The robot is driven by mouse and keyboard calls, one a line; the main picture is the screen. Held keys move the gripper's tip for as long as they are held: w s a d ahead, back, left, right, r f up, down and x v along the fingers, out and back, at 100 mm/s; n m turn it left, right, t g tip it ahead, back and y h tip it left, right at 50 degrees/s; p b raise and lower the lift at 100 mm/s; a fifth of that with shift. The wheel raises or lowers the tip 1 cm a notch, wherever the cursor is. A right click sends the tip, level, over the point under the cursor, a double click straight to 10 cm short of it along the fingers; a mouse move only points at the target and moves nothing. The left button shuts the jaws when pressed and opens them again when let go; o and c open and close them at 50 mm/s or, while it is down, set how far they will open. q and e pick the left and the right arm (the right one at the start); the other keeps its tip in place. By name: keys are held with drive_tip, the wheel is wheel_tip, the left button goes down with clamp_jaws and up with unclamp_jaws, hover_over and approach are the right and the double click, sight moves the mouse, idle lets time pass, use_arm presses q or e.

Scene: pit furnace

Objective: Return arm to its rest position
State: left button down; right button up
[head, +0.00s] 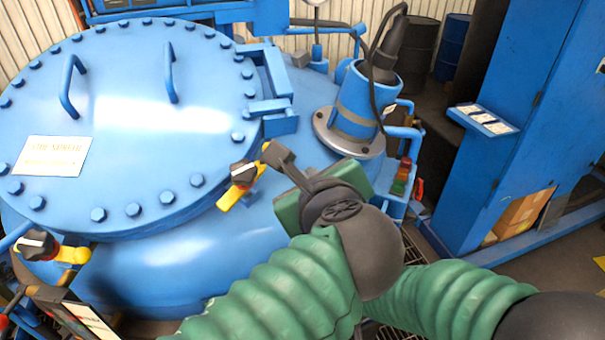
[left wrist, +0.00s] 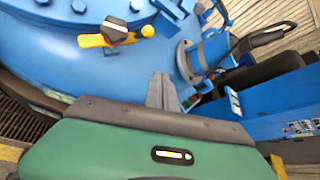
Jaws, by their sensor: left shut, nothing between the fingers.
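My left gripper (head: 279,157) shows in the head view at the centre, its dark grey fingers pointing up and left over the blue furnace (head: 150,283). The fingers are shut and empty. They also show in the left wrist view (left wrist: 162,90), closed together above the green gripper body. A clamp with a black knob and yellow handle (head: 239,184) sits at the lid's right edge, just left of the fingertips in the head view. In the left wrist view the same clamp (left wrist: 105,39) is apart from the fingers. My right gripper is not visible.
The round bolted lid (head: 130,115) carries two bar handles. A second yellow-handled clamp (head: 75,255) is at left. A blue cylinder with a cable (head: 362,97) stands behind my gripper. A blue cabinet (head: 510,110) with a small shelf (head: 483,119) is at right.

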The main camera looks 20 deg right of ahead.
use_arm(q)
drive_tip(key=w+a+f+n+g+y, duration=0.3)
drive_tip(key=a+f+n+g, duration=0.3)
drive_tip(key=a+f+n, duration=1.35)
drive_tip(key=s+a+f+n+g, duration=0.1)
drive_tip(key=s+a+f+n, duration=0.4)
drive_tip(key=a+f+n, duration=0.2)
drive_tip(key=s+a+f+n+g, duration=0.2)
drive_tip(key=s+a+f+n, duration=0.3)
drive_tip(key=a+f+n, duration=0.2)
wheel_tip(320, 180, down, 4)
drive_tip(key=shift+s+a+r+g, duration=0.2)
drive_tip(key=shift+s+a+g, duration=0.15)
drive_tip(key=shift+a, duration=0.6)
drive_tip(key=shift+d, duration=0.2)
drive_tip(key=shift+a, duration=0.1)
